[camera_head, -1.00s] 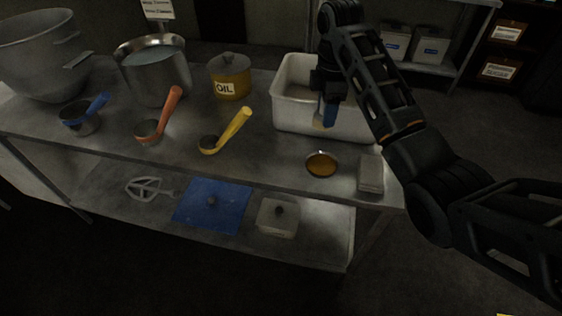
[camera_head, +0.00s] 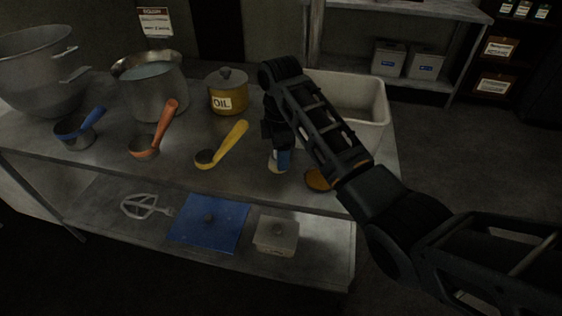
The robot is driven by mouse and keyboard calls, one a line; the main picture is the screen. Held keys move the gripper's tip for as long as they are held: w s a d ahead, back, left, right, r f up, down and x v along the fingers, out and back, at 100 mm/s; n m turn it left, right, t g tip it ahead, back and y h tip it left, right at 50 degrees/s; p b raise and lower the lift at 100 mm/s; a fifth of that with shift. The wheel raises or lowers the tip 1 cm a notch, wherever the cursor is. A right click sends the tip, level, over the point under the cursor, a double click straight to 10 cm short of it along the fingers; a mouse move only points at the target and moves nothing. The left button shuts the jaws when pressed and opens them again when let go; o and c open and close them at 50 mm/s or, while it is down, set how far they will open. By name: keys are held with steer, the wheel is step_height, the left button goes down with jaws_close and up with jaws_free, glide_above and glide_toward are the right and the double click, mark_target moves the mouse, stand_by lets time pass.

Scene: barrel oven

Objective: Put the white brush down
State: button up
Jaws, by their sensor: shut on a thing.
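My gripper (camera_head: 279,151) points down over the steel table, between the yellow ladle and the small amber dish. It is shut on the white brush (camera_head: 274,166), of which only a small pale part shows beside a blue patch at the jaws. Most of the brush is hidden by the jaws and wrist. The pale end is close to the table top (camera_head: 235,178); I cannot tell whether it touches.
A yellow ladle (camera_head: 223,143) lies just left of my gripper. An amber dish (camera_head: 318,180), partly behind my arm, is to the right. A white bin (camera_head: 372,98) stands behind. An oil pot (camera_head: 228,92) and orange ladle (camera_head: 153,130) are farther left.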

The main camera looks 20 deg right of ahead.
steer(key=shift+f, duration=1.8)
steer(key=shift+f, duration=0.15)
steer(key=o, duration=0.9)
steer(key=shift+o, duration=0.2)
step_height(320, 180, up, 11)
steer(key=shift+r+p, duration=0.15)
steer(key=shift+p, duration=0.5)
steer(key=shift+r+p, duration=0.55)
steer(key=shift+r, duration=0.05)
steer(key=shift+f, duration=0.1)
